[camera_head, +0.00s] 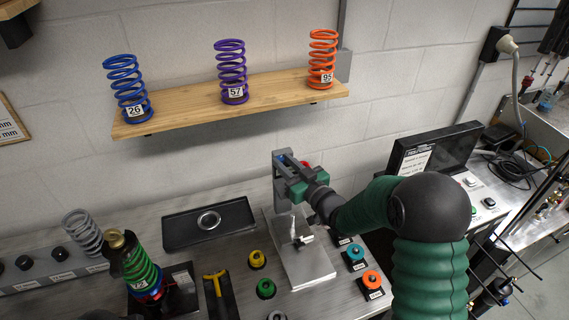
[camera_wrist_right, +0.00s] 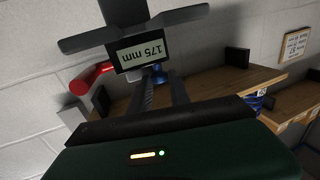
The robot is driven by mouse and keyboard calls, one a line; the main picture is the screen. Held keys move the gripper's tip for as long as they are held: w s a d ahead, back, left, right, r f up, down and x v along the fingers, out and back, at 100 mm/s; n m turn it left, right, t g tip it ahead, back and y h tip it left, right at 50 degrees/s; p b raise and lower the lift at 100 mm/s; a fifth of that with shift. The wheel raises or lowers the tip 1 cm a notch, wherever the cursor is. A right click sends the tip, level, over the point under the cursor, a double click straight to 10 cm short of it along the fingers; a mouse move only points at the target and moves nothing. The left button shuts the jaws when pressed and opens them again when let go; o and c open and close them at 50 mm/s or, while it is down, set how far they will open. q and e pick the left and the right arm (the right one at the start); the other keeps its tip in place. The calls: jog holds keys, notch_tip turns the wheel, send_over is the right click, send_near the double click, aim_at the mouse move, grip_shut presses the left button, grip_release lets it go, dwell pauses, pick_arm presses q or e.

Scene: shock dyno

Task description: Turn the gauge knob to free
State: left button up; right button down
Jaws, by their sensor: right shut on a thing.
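The gauge stands on a pale metal base plate (camera_head: 304,262), with a grey upright (camera_head: 281,192) near the wall. In the right wrist view its display (camera_wrist_right: 142,54) reads 175 mm, upside down. A red handle (camera_wrist_right: 92,78) sticks out beside the display; some red also shows behind my gripper in the head view. My right gripper (camera_head: 292,172) is at the top of the gauge. In the wrist view its two fingers (camera_wrist_right: 164,84) close around a small blue part, apparently the gauge knob (camera_wrist_right: 161,77), mostly hidden. The knob's marking cannot be read.
A wooden shelf (camera_head: 180,115) holds blue, purple and orange springs above the bench. A black tray (camera_head: 180,228) with a ring lies left of the gauge. A shock with a green spring (camera_head: 140,270) stands further left. Several coloured knobs and a dark monitor (camera_head: 440,148) are nearby.

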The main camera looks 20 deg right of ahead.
jog(key=c, duration=1.3)
grip_release()
pick_arm(q)
jog(key=b+x, duration=0.3)
jog(key=b, duration=0.1)
jog(key=shift+s+f, duration=0.4)
jog(key=shift+f, duration=0.05)
pick_arm(e)
jog(key=v, duration=1.6)
jog(key=shift+s+d, duration=0.2)
jog(key=shift+s, duration=0.15)
jog(key=shift+o, duration=0.2)
